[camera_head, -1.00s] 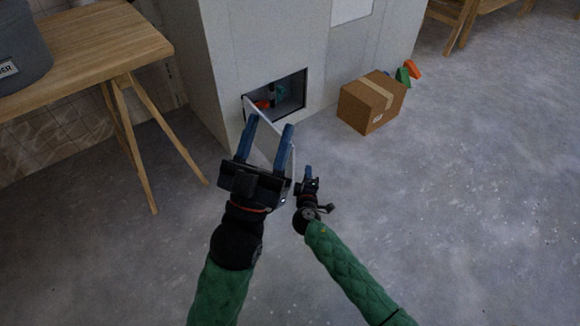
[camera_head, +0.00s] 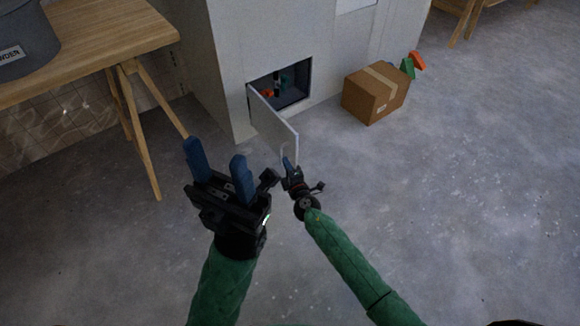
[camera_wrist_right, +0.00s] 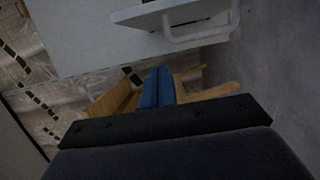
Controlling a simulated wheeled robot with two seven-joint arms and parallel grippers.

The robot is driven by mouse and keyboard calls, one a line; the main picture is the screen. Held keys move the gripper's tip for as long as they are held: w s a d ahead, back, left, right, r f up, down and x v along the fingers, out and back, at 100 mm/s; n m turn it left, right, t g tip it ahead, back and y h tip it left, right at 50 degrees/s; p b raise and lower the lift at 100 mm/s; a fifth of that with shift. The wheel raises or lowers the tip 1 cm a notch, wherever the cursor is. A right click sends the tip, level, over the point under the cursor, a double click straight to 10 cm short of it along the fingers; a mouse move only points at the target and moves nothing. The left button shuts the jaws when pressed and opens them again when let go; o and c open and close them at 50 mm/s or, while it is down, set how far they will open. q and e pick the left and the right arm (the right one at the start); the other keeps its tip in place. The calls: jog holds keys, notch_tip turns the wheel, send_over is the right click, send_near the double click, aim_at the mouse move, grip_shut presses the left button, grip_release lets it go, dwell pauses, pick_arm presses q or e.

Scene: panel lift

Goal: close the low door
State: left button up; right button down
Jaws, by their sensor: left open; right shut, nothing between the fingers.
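The low door (camera_head: 272,126) is a pale panel hinged at the left of a dark opening (camera_head: 290,86) in the grey cabinet. It stands swung well open toward me. Its bar handle shows in the right wrist view (camera_wrist_right: 198,30). My left gripper (camera_head: 217,162) is open and empty, left of the door and apart from it. My right gripper (camera_head: 288,164) is shut and empty at the door's lower free end, near the handle; I cannot tell whether it touches. In the right wrist view its blue fingers (camera_wrist_right: 158,88) are together, below the handle.
The grey cabinet (camera_head: 225,70) holds small coloured items inside the opening. A cardboard box (camera_head: 376,92) stands on the floor to the right, with green and orange pieces behind it. A wooden table (camera_head: 95,45) with a grey bin (camera_head: 22,40) is on the left.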

aim_at(291, 147)
jog(key=shift+w+d+b, duration=0.2)
jog(key=shift+w+d, duration=0.05)
jog(key=shift+w, duration=1.15)
jog(key=shift+w+d+b, duration=0.15)
jog(key=shift+w+d, duration=0.05)
jog(key=shift+w, duration=1.15)
jog(key=shift+w+d+b, duration=0.2)
jog(key=shift+w+d, duration=0.05)
jog(key=shift+w, duration=1.15)
jog(key=shift+w+d, duration=0.1)
jog(key=shift+d, duration=0.05)
